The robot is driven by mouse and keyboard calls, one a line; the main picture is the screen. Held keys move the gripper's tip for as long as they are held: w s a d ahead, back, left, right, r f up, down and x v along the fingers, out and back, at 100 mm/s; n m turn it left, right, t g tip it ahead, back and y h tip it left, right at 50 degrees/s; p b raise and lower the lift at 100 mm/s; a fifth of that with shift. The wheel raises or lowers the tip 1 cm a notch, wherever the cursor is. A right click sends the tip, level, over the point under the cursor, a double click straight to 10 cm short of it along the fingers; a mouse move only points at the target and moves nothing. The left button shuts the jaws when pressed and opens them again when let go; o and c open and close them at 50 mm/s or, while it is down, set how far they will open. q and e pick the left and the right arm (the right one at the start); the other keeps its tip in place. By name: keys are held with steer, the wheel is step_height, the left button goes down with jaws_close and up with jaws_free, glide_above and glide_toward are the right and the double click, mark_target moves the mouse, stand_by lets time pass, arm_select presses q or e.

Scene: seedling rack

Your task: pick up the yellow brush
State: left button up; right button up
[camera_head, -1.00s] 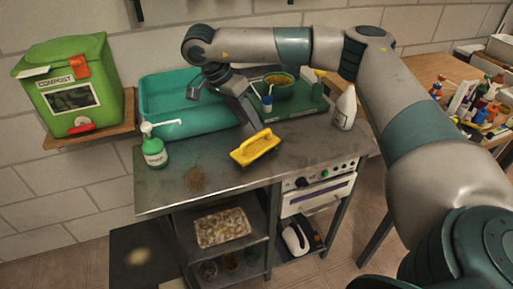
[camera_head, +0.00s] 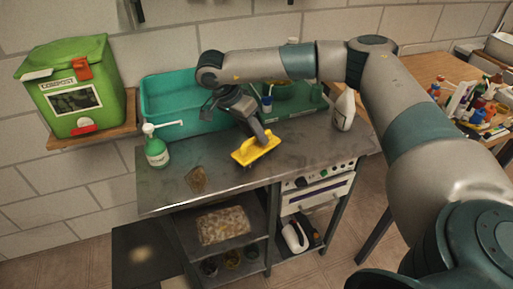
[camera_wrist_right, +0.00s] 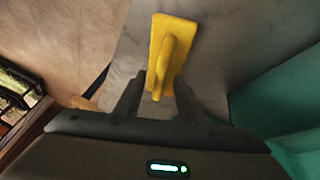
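My right gripper (camera_head: 264,135) reaches down over the brush from behind. In the right wrist view its two dark fingers (camera_wrist_right: 157,92) are apart, with the near end of the handle between them in the picture. Whether they touch the handle cannot be told. My left gripper is not in view.
A green-white pump bottle (camera_head: 156,150) and a brown patch (camera_head: 196,180) are to the left on the worktop (camera_head: 225,178). A teal tub (camera_head: 165,85) stands behind. A green tray (camera_head: 300,122) and a white spray bottle (camera_head: 344,108) are at the back right.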

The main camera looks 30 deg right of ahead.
stand_by(0.3)
jaws_close()
stand_by(1.3)
